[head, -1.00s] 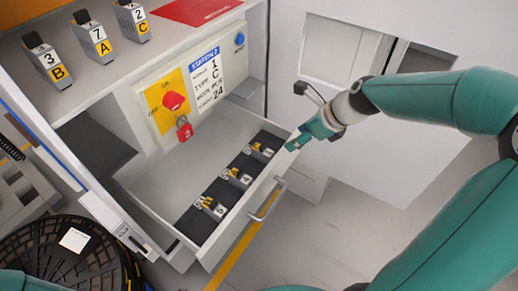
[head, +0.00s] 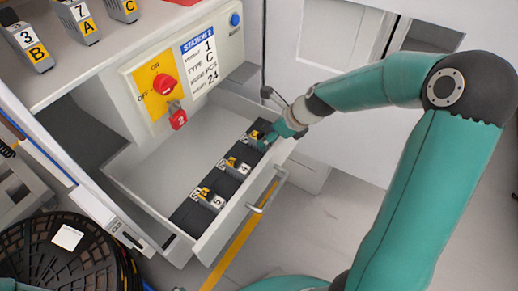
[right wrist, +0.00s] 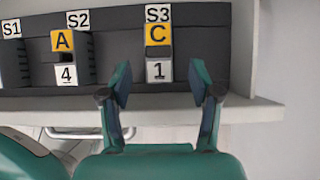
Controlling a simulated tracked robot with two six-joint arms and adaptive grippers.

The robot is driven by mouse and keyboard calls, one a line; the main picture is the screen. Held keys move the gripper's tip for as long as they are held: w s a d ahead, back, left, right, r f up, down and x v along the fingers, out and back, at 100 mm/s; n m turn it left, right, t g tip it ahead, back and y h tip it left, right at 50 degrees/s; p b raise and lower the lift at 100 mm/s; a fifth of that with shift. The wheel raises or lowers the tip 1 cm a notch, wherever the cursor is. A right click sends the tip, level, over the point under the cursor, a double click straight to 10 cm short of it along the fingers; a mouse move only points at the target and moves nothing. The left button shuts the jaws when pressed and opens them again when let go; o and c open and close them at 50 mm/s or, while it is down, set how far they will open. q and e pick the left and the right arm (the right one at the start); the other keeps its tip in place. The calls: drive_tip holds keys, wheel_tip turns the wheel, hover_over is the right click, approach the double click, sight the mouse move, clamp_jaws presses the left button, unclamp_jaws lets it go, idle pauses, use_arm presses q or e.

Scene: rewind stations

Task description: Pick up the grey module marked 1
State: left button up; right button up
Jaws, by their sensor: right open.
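The grey module marked 1 (right wrist: 159,54) sits in slot S3 of the drawer's dark rack, with a yellow C label above its white 1 label. In the head view, this module (head: 256,134) is the farthest in the row and partly hidden by my right gripper (head: 270,142). In the right wrist view, my right gripper (right wrist: 159,84) is open and empty. Its fingertips are to the left and right of the lower part of the module, with gaps on both sides. I cannot tell how deep the fingers reach. My left gripper is not in view.
The open drawer (head: 228,222) also holds a module marked 4 (right wrist: 65,60) in S2 and a module marked 5 (head: 208,198). A panel with a red switch (head: 165,85) stands behind it. Several modules stand on the shelf (head: 75,58). A black reel (head: 60,265) is at lower left.

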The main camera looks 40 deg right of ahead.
drive_tip(key=b+x, duration=0.1)
drive_tip(key=x, duration=0.3)
drive_tip(key=shift+w+a+f+b, duration=0.2)
drive_tip(key=shift+w+f+b, duration=0.05)
drive_tip(key=shift+b, duration=0.05)
clamp_jaws()
